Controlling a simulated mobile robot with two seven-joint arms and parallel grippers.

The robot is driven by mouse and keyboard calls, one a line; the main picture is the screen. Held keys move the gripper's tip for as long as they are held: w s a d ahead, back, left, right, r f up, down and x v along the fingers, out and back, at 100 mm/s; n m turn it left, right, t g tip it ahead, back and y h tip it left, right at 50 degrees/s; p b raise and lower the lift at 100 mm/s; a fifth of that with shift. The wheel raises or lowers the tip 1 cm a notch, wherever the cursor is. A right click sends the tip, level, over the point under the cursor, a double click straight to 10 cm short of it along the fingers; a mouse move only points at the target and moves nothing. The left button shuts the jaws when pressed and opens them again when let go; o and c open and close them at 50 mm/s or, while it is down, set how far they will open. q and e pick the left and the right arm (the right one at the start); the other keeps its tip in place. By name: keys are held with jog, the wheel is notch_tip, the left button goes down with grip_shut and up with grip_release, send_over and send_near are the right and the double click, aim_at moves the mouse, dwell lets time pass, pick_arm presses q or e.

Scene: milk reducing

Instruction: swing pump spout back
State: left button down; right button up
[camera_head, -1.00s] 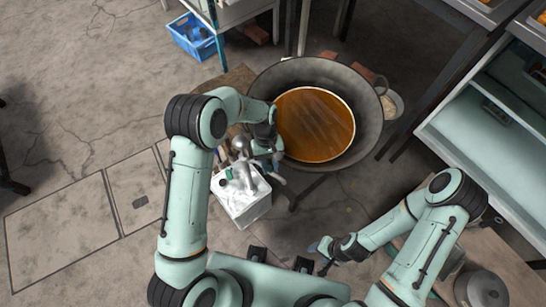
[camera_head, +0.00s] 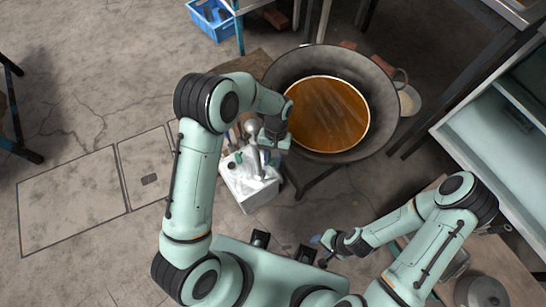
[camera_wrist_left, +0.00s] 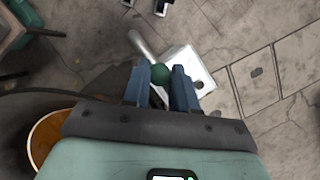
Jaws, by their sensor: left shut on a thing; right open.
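The pump is a white box (camera_head: 246,190) with a grey metal spout (camera_head: 258,163) and a rounded metal top, standing on the floor left of the wok. In the left wrist view, the white box (camera_wrist_left: 196,62), the metal tube (camera_wrist_left: 140,44) and a green knob (camera_wrist_left: 160,73) show. My left gripper (camera_head: 268,143) is over the pump; in the wrist view its blue fingers (camera_wrist_left: 160,82) are shut on the green knob. The exact contact is partly hidden. My right gripper (camera_head: 322,242) is open and empty, low and right of the pump.
A large wok (camera_head: 384,122) of brown liquid stands right beside the pump. A blue crate (camera_head: 212,22) is at the back left, a teal shelf unit (camera_head: 490,130) at right, and a metal pot (camera_head: 482,292) at lower right.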

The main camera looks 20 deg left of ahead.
pick_arm(q)
jog(key=shift+a, duration=0.1)
jog(key=c, duration=0.9)
grip_release()
jog(key=p+v, duration=0.1)
jog(key=v, duration=1.2)
jog(key=shift+r, duration=0.2)
pick_arm(e)
jog(key=shift+w+r, duration=0.45)
jog(key=shift+r, duration=0.3)
